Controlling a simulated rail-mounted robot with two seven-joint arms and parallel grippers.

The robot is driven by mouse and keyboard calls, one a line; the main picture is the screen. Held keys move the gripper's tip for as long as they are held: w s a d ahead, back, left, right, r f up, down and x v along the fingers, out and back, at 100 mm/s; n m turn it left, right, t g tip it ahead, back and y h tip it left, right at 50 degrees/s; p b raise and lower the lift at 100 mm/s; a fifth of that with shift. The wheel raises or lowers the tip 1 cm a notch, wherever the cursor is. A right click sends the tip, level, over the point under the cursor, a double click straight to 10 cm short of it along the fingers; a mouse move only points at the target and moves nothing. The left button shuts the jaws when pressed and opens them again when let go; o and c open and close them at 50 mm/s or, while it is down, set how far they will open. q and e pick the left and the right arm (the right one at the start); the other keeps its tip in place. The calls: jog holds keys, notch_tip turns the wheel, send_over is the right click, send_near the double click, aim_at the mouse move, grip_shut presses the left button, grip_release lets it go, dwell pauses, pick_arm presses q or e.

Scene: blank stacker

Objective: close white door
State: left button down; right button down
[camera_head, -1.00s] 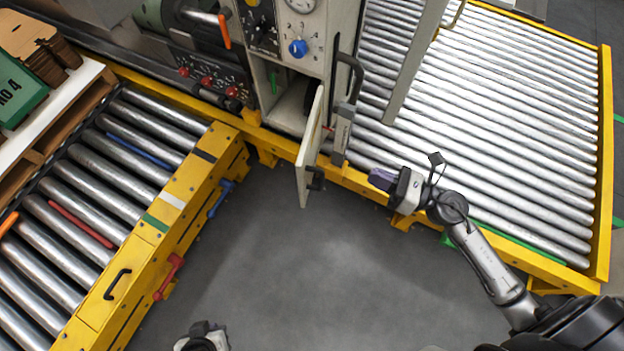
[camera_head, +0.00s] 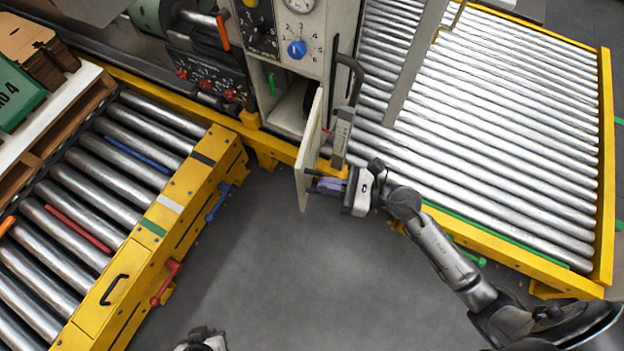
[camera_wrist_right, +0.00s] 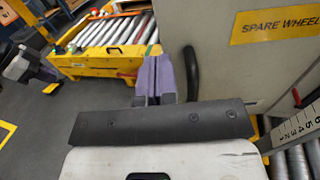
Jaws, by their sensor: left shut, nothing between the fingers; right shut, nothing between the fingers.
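The white door (camera_head: 308,155) stands swung open from the machine cabinet, seen nearly edge-on in the head view. In the right wrist view the door (camera_wrist_right: 225,85) fills the right side, with a yellow "SPARE WHEEL" label and a black handle (camera_wrist_right: 191,72). My right gripper (camera_head: 322,186) is shut and empty, its purple fingers close beside the door's handle side. In the wrist view its fingers (camera_wrist_right: 154,78) are together, just left of the handle; I cannot tell whether they touch it. My left gripper (camera_head: 203,338) is shut, only partly visible at the bottom edge.
The open cabinet (camera_head: 287,95) has dials and a blue knob above. A grey upright scale bar (camera_head: 342,135) stands right of the door. Yellow-framed roller conveyors (camera_head: 480,130) lie right and left (camera_head: 120,190). The grey floor between them is clear.

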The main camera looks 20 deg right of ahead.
aim_at(301, 180)
jog(key=shift+b+x, duration=0.3)
jog(key=shift+x, duration=1.55)
